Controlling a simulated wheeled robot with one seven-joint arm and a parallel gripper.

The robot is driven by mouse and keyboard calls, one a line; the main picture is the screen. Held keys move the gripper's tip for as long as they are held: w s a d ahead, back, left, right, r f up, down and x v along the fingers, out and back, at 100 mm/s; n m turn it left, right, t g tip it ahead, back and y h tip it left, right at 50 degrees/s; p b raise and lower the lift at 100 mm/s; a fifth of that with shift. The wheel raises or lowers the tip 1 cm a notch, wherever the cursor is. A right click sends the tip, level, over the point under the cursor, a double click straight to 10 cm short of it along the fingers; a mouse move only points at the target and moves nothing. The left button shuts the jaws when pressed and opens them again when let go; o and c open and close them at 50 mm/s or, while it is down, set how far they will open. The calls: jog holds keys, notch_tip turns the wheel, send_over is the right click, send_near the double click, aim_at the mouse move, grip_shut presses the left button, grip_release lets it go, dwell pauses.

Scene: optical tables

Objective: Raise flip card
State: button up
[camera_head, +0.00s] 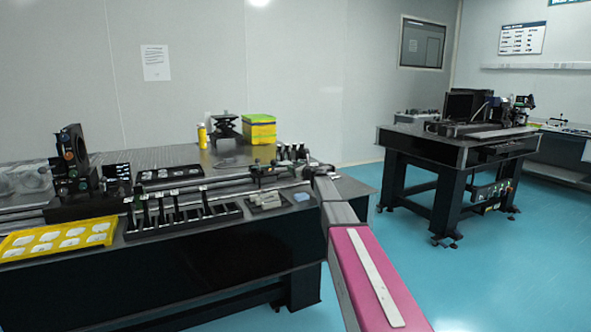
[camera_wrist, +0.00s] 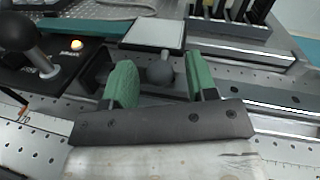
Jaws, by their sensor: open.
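In the wrist view my gripper (camera_wrist: 159,66) is open, its two green fingers spread apart. A grey ball knob (camera_wrist: 160,74) shows between the fingers, with a gap on each side. Just beyond the knob a pale flat panel with a dark border (camera_wrist: 153,34) lies low, and it may be the flip card. I cannot tell how the knob and panel are joined. In the head view my gripper (camera_head: 262,172) is small, over the rail on the near table; the card cannot be made out there.
Upright black holders (camera_wrist: 236,10) stand beyond. In the head view a yellow tray (camera_head: 58,238) and a slotted rack (camera_head: 185,222) line the table's front.

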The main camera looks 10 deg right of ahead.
grip_shut()
jog(key=shift+r, duration=0.1)
